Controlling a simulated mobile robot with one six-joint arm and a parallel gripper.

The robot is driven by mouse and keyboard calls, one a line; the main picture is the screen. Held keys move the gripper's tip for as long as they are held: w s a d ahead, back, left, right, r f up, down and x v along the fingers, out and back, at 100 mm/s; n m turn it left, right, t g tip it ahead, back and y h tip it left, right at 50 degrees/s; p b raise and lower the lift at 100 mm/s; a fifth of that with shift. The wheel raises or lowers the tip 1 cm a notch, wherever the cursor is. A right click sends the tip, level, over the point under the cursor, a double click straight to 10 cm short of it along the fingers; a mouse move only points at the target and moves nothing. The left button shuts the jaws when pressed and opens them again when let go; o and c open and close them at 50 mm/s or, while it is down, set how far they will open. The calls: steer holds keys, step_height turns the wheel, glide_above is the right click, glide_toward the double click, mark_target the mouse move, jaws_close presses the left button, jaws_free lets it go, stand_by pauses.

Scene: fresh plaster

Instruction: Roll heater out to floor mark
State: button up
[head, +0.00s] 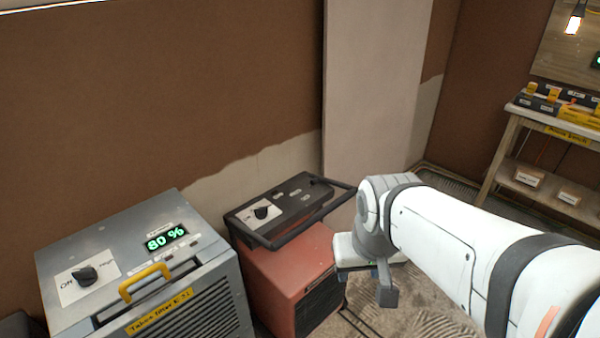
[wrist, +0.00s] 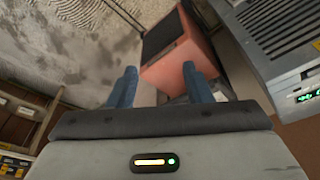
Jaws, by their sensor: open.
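The heater (head: 290,268) is a red-orange box with a dark top panel (head: 285,203), a knob and a black bar handle (head: 318,218) around the top. It stands on the floor against the wall. My gripper (head: 383,285) is just right of it in the head view, its jaws partly hidden by the wrist. In the wrist view my gripper's two blue fingers (wrist: 160,88) are apart with nothing held. The heater (wrist: 184,62) shows beyond them, its dark grille facing up-left. A thin dark line (head: 358,322) lies on the floor; I cannot tell if it is the mark.
A grey dehumidifier-like unit (head: 205,258) with a yellow handle (head: 145,282) and an "80 %" display stands close left of the heater. A wooden shelf (head: 510,150) with boxes stands at the right. Plaster-smeared floor (wrist: 80,45) is open in front of the heater's grille.

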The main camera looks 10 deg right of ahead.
steer(key=w+d+f+m+t+b, duration=0.2)
steer(key=w+f+m+t+b, duration=0.15)
steer(key=w+f+b, duration=0.4)
steer(key=m+t+y+b, duration=0.1)
steer(key=m+t+b, duration=0.75)
steer(key=b, duration=0.35)
glide_toward(318, 216)
steer(key=w+d+f, duration=0.1)
steer(key=d+f, duration=0.1)
steer(key=d, duration=0.1)
step_height(318, 216, down, 3)
steer(key=w+a+m+t+y+b, duration=0.2)
steer(key=w+m+t+y+b, duration=0.15)
steer(key=t+b, duration=0.2)
steer(key=shift+m+g, duration=0.25)
steer(key=shift+g, duration=0.2)
steer(key=b+x, duration=0.1)
steer(key=x, duration=0.5)
steer(key=shift+w+a+r, duration=0.1)
steer(key=shift+w, duration=0.1)
steer(key=shift+c, duration=0.5)
jaws_close()
